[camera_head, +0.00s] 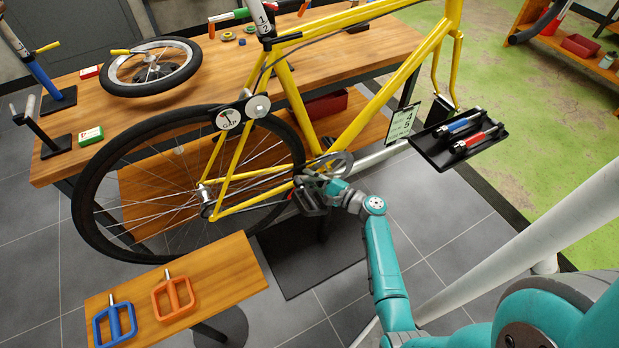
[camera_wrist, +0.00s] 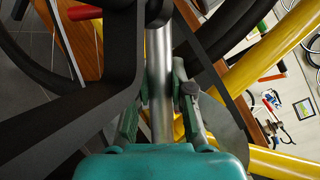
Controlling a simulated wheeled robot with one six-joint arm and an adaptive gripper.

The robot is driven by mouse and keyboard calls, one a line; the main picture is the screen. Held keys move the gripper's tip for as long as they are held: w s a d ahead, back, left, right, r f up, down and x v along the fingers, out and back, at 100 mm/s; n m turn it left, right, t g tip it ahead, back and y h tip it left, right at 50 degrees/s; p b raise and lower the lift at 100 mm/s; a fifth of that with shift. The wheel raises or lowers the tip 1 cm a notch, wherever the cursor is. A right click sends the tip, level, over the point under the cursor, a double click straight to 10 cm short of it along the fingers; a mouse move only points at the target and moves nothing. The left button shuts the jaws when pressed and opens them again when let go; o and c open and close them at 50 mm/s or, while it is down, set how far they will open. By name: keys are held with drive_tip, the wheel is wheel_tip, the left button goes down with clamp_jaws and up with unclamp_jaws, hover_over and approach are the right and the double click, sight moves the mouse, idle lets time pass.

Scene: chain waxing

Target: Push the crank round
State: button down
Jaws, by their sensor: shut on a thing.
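The yellow bicycle (camera_head: 345,130) stands raised over a dark mat, with its rear wheel (camera_head: 84,190) at the left. My gripper (camera_head: 312,192) is at the bottom bracket, in front of the chainring (camera_head: 343,163). In the wrist view my gripper (camera_wrist: 158,115) is shut on a silver bar, the crank (camera_wrist: 160,65), which runs between its fingers. In the head view the crank is mostly hidden behind my gripper. A yellow frame tube (camera_wrist: 262,62) passes close on the right in the wrist view.
A small wooden table (camera_head: 215,265) with a blue pedal (camera_head: 114,322) and an orange pedal (camera_head: 172,297) stands at the front left. The workbench (camera_head: 205,65) behind holds a loose wheel (camera_head: 152,68). A black tray (camera_head: 430,148) with two tools is right of the bicycle.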

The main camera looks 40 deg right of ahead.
drive_tip(key=shift+d+r, duration=0.1)
drive_tip(key=shift+s+d+r+m+t, duration=0.1)
drive_tip(key=shift+d+r+m+t, duration=0.2)
drive_tip(key=shift+d+r+m, duration=0.25)
drive_tip(key=shift+s+d+r+m+t, duration=0.1)
drive_tip(key=shift+d+r+m+t, duration=0.2)
drive_tip(key=shift+m, duration=0.35)
drive_tip(key=shift+s+d+r+m+t, duration=0.15)
drive_tip(key=shift+d+r+m+t, duration=0.3)
drive_tip(key=shift+m, duration=0.3)
drive_tip(key=shift+s+d+r+m+t, duration=0.15)
drive_tip(key=shift+d+r+m+t, duration=0.15)
drive_tip(key=shift+d+m, duration=0.35)
drive_tip(key=shift+s+d+r+m+t+h, duration=0.2)
drive_tip(key=shift+d+r+m+t+h, duration=0.25)
drive_tip(key=shift+m, duration=0.45)
drive_tip(key=shift+s+d+r+m+t+h, duration=0.15)
drive_tip(key=shift+d+m+h, duration=0.2)
drive_tip(key=shift+d+m, duration=0.45)
drive_tip(key=shift+s+d+r+m+t+h, duration=0.1)
drive_tip(key=shift+d+m+t+h, duration=0.2)
drive_tip(key=shift+m, duration=0.3)
drive_tip(key=shift+s+d+f+m+t+h, duration=0.15)
drive_tip(key=shift+d+m, duration=0.2)
drive_tip(key=shift+m, duration=0.25)
drive_tip(key=shift+s+d+r+m+t+h, duration=0.15)
drive_tip(key=shift+d+m+h, duration=0.15)
drive_tip(key=shift+m, duration=0.3)
drive_tip(key=shift+d, duration=0.15)
